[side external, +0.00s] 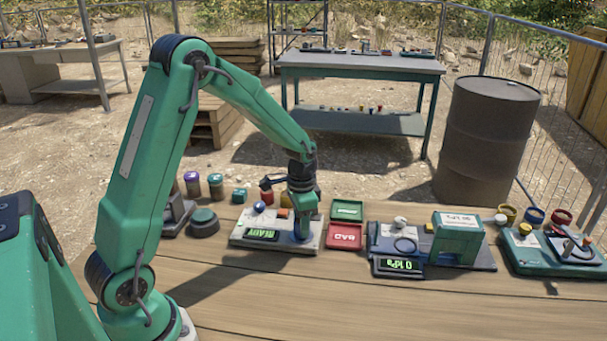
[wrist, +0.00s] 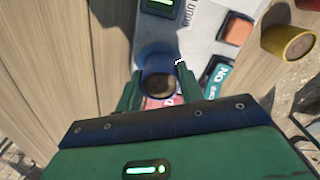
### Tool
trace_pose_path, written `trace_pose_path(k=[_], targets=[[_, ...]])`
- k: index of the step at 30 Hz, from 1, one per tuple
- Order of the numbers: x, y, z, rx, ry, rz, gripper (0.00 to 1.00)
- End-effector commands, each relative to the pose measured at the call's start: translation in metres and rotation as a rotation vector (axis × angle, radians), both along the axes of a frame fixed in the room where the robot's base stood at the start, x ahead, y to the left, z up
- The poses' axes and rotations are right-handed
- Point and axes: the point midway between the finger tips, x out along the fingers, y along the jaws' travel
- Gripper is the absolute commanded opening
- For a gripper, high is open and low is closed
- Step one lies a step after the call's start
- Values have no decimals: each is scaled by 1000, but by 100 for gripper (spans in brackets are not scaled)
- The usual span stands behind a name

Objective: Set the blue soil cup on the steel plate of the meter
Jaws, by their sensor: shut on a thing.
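My gripper (wrist: 160,84) is shut on the blue soil cup (wrist: 148,67), with one finger on each side of it. Dark soil shows inside the cup. In the side view my gripper (side external: 303,228) points down at the right end of the pale meter (side external: 275,246), whose green display reads READY. Only a little blue of the cup shows there between the fingers. The wrist view shows the meter's grey top (wrist: 200,45) beside the cup. The steel plate is not clearly seen; the cup and fingers cover that spot. I cannot tell whether the cup touches it.
A red tray (side external: 345,236) and a green tray (side external: 347,210) lie just right of the meter. A blue-green device (side external: 458,240) with a display stands further right. Several small cups and a dark round knob (side external: 203,222) stand left. The front of the wooden table is clear.

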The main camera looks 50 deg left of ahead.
Motion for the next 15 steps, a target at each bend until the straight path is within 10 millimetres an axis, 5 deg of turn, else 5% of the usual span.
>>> trace_pose_path(k=[8,9,12,15], targets=[[0,0,-4,0,0,0,13],[0,0,-4,0,0,0,41],[0,0,-4,0,0,0,61],[0,0,-4,0,0,0,63]])
